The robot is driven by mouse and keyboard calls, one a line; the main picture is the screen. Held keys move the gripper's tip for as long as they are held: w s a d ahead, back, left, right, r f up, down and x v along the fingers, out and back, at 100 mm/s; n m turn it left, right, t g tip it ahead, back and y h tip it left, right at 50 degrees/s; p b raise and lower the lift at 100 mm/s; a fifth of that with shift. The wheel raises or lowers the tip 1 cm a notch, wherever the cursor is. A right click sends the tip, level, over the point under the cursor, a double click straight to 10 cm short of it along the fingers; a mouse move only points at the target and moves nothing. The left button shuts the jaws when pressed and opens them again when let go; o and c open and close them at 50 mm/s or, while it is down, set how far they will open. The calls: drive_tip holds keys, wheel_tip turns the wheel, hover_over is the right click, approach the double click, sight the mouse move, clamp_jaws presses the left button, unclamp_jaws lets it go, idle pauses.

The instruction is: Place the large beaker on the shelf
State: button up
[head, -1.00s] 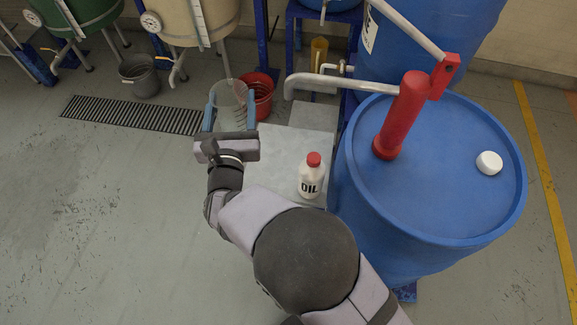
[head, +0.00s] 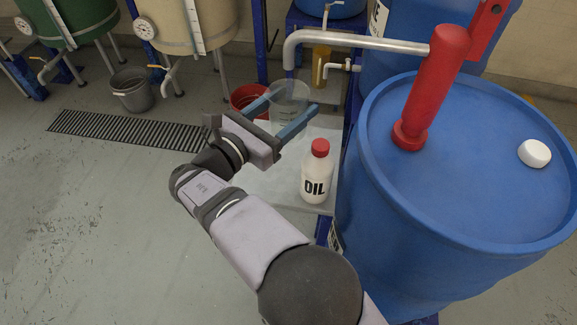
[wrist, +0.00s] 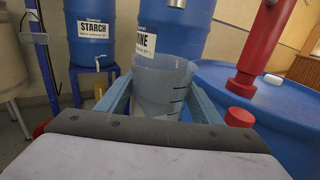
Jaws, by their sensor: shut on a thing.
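The large beaker (head: 289,102) is a clear, see-through vessel with dark graduation marks. It also shows in the wrist view (wrist: 160,92), upright between the two blue fingers. My gripper (head: 292,112) is shut on the beaker, one finger on each side. The beaker is over the far part of the pale grey shelf (head: 262,182), behind the oil bottle. Whether its base touches the shelf or hangs above it cannot be told, as the gripper hides part of it.
A white oil bottle (head: 316,172) with a red cap stands on the shelf. A big blue drum (head: 460,190) with a red pump (head: 432,85) is close at right, its spout reaching above the beaker. A red bucket (head: 247,98) is behind left.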

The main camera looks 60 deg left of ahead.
drive_tip(key=shift+d+f+b, duration=0.1)
drive_tip(key=shift+f+b, duration=0.45)
drive_tip(key=shift+f, duration=4.5)
drive_tip(key=shift+f, duration=0.1)
drive_tip(key=o, duration=1.1)
drive_tip(key=shift+s, duration=0.15)
drive_tip(key=v, duration=1.1)
drive_tip(key=shift+s, duration=0.35)
drive_tip(key=shift+d, duration=0.1)
